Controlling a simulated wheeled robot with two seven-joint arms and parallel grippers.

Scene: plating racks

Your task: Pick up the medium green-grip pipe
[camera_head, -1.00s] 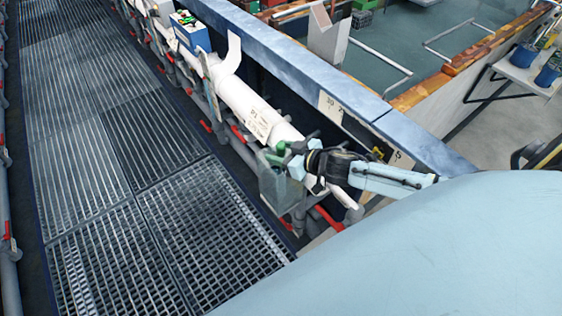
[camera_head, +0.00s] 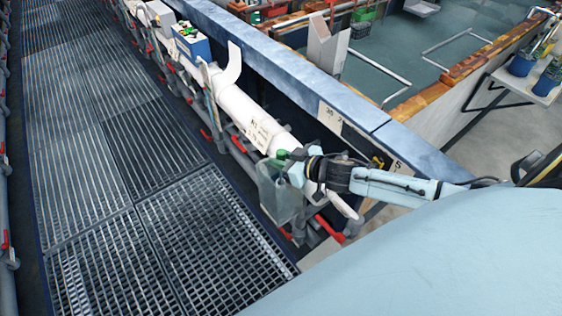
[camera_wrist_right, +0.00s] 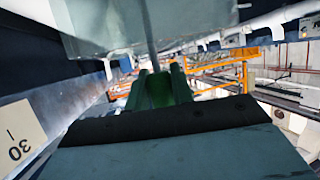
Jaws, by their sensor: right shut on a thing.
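The green-grip pipe shows as a small green grip (camera_head: 282,155) at the top of a clear grey holder (camera_head: 278,196) in the head view. My right gripper (camera_head: 292,168) is at the rim of this holder. In the right wrist view the green grip (camera_wrist_right: 158,88) sits between the two fingers of my right gripper (camera_wrist_right: 160,82), which is shut on it. A thin grey rod runs up from the grip in front of the clear holder wall (camera_wrist_right: 105,25). The pipe's lower part and its size are hard to tell. My left gripper is not in view.
A long white pipe (camera_head: 240,108) runs beside the holder, with red-handled valves (camera_head: 240,145) below it. A blue ledge (camera_head: 290,70) lies to its right. A blue box (camera_head: 192,43) stands farther up. The grated walkway (camera_head: 150,160) at left is clear.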

